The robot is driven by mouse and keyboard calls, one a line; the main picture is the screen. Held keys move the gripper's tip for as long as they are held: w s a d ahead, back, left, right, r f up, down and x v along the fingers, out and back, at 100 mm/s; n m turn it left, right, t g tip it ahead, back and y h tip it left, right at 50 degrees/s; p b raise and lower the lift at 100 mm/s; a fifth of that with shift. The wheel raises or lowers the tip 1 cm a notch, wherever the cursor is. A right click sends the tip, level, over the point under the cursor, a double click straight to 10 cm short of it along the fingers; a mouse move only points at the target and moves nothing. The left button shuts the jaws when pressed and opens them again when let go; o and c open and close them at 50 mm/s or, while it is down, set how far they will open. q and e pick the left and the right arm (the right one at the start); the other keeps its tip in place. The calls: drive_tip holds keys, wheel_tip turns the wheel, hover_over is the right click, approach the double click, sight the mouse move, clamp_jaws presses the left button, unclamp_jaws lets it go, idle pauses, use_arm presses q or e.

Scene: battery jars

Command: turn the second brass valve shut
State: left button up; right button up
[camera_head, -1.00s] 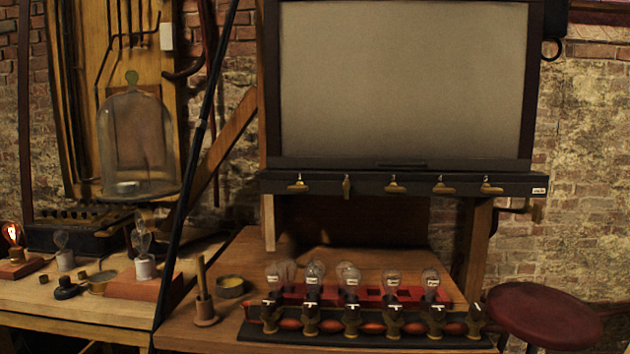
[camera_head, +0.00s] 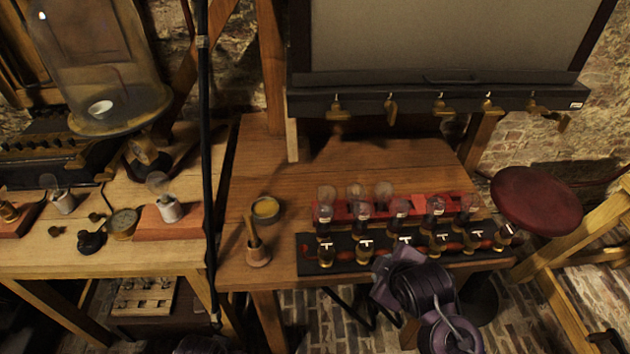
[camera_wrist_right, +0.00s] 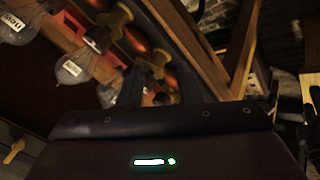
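A row of brass valves hangs under the dark ledge below the big pale panel. In the head view my right arm covers the strip's front edge and hides the fingertips.
Labelled glass bulbs (camera_head: 435,206) stand in a red rack (camera_head: 415,205) behind the black strip (camera_head: 310,262). A wooden pestle-like tool (camera_head: 257,250) and a small round tin (camera_head: 265,209) stand left. A red stool (camera_head: 537,199) is at right. Bare bench lies below the ledge.

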wheel_tip(320, 180, up, 6)
drive_tip(key=w+n+t+p, duration=0.1)
drive_tip(key=w+n, duration=0.1)
use_arm(q)
drive_tip(key=s+a+f+g, duration=0.1)
drive_tip(key=s+f, duration=0.5)
drive_tip(key=f, duration=0.4)
drive_tip(key=s+a+f, duration=0.1)
drive_tip(key=s+f, duration=0.6)
drive_tip(key=f, duration=0.3)
use_arm(e)
drive_tip(key=n+t, duration=0.9)
drive_tip(key=n, duration=1.4)
approach(395, 115)
drive_tip(key=w, duration=0.3)
drive_tip(key=w+p, duration=0.1)
drive_tip(key=w, duration=0.1)
drive_tip(key=w+p, duration=0.1)
drive_tip(key=w, duration=0.1)
drive_tip(key=w+p, duration=0.1)
drive_tip(key=w, duration=0.1)
drive_tip(key=shift+w+a+f, duration=0.1)
drive_tip(key=shift+w+a, duration=0.15)
drive_tip(key=shift+w, duration=0.05)
use_arm(q)
drive_tip(key=s+a+f, duration=0.2)
drive_tip(key=s, duration=0.7)
drive_tip(key=shift+a+f+g, duration=0.2)
drive_tip(key=shift+f+g, duration=0.1)
drive_tip(key=shift+f, duration=0.05)
